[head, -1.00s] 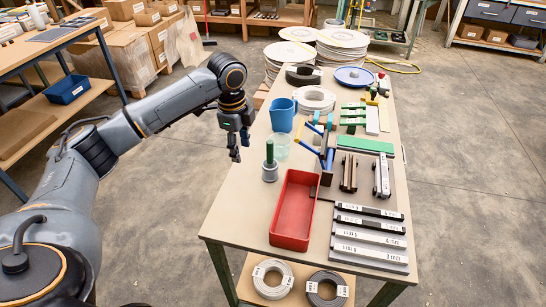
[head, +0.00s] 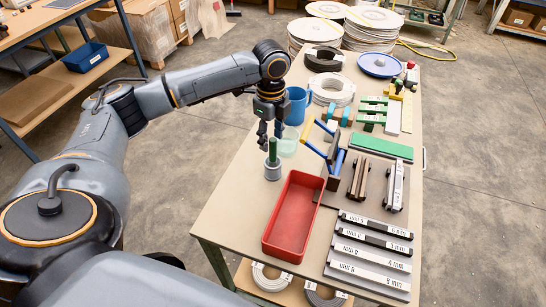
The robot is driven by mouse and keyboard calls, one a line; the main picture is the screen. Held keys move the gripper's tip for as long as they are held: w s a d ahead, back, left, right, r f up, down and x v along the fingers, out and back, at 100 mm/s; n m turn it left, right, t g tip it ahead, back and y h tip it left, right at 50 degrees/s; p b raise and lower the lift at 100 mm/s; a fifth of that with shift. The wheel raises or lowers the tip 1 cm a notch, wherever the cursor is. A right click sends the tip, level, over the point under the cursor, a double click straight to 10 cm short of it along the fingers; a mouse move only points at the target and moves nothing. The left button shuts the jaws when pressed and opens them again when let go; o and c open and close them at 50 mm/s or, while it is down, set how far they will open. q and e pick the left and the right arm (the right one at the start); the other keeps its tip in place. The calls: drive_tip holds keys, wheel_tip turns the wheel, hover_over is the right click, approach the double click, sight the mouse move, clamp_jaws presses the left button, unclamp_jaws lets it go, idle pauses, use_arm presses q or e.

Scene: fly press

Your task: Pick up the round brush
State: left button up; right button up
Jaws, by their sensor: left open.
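What looks like the round brush (head: 273,171), a short grey cylinder with an upright green handle, stands on the workbench (head: 232,212) just behind the red tray. My left gripper (head: 269,139) points down with its fingers apart and empty. Its fingertips appear close to the top of the green handle, slightly behind or above it; I cannot tell the exact gap. The fingers do not close around the handle. My right gripper is not in view.
The red tray (head: 267,240) lies in front of the brush. A clear cup (head: 289,146) and a blue jug (head: 297,104) stand close behind it. The bench's left strip is clear.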

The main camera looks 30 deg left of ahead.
sight(272, 151)
use_arm(q)
drive_tip(key=shift+w+f, duration=0.1)
drive_tip(key=shift+f, duration=0.4)
drive_tip(key=shift+w+f, duration=0.1)
drive_tip(key=shift+f, duration=0.15)
wheel_tip(272, 151, down, 4)
drive_tip(key=shift+w+f+p, duration=0.15)
drive_tip(key=shift+p, duration=0.4)
drive_tip(key=shift+f, duration=0.4)
clamp_jaws()
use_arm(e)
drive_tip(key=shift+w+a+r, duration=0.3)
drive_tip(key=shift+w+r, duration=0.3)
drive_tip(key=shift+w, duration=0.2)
